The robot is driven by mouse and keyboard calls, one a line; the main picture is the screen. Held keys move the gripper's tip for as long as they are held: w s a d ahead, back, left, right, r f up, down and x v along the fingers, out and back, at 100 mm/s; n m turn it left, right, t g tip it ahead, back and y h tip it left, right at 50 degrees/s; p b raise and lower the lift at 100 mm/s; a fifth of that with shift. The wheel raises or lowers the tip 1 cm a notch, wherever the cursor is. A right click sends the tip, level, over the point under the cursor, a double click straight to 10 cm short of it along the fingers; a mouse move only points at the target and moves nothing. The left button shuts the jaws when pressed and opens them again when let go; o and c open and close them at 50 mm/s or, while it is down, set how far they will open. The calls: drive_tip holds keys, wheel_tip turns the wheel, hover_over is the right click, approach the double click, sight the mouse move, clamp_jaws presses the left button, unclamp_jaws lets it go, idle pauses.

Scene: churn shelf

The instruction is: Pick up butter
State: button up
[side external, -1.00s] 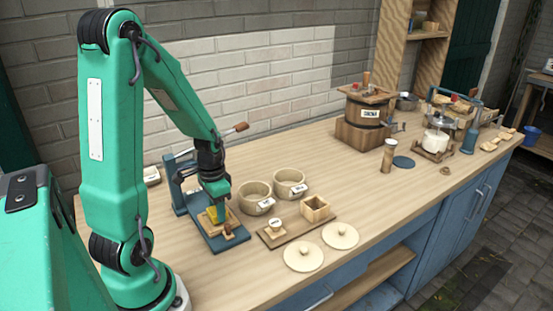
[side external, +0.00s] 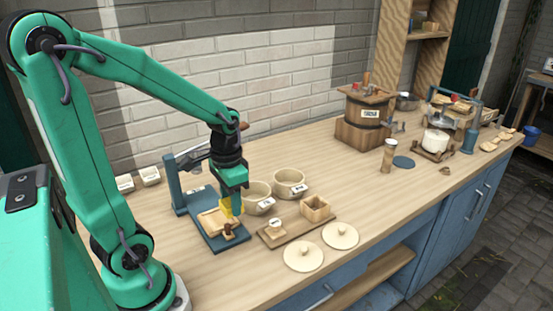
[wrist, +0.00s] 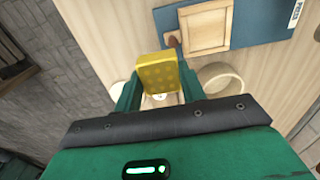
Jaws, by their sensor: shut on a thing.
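The butter (side external: 228,208) is a yellow block. My gripper (side external: 232,198) is shut on it and holds it above the blue press base (side external: 212,238), near a shallow wooden tray (side external: 210,220). In the wrist view, the butter (wrist: 157,72) sits between the two green fingers of my gripper (wrist: 155,90), with a dimpled face showing. The wooden tray (wrist: 204,31) on the blue base (wrist: 262,18) shows beyond it, with nothing in it. Part of the butter is hidden by the fingers.
Two labelled pots (side external: 257,195) (side external: 291,183) stand close to the right. A board (side external: 272,241) bears a small labelled pot and a wooden box (side external: 315,208). Two round lids (side external: 304,256) (side external: 340,235) lie in front. A churn (side external: 362,117) stands farther back; the middle counter is clear.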

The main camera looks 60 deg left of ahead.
drive_tip(key=shift+w+d+r, duration=0.1)
drive_tip(key=shift+d+r, duration=0.35)
drive_tip(key=shift+d, duration=0.25)
drive_tip(key=shift+d+r, duration=0.4)
drive_tip(key=shift+d, duration=0.3)
drive_tip(key=shift+w+a, duration=0.1)
drive_tip(key=shift+w+a, duration=0.3)
drive_tip(key=shift+w, duration=0.15)
drive_tip(key=w+a+f, duration=0.3)
drive_tip(key=w+a, duration=0.8)
drive_tip(key=a, duration=0.2)
drive_tip(key=shift+w+a+n, duration=0.15)
drive_tip(key=shift+a+n, duration=0.2)
drive_tip(key=shift+n, duration=0.05)
drive_tip(key=shift+f, duration=0.2)
drive_tip(key=shift+f, duration=2.1)
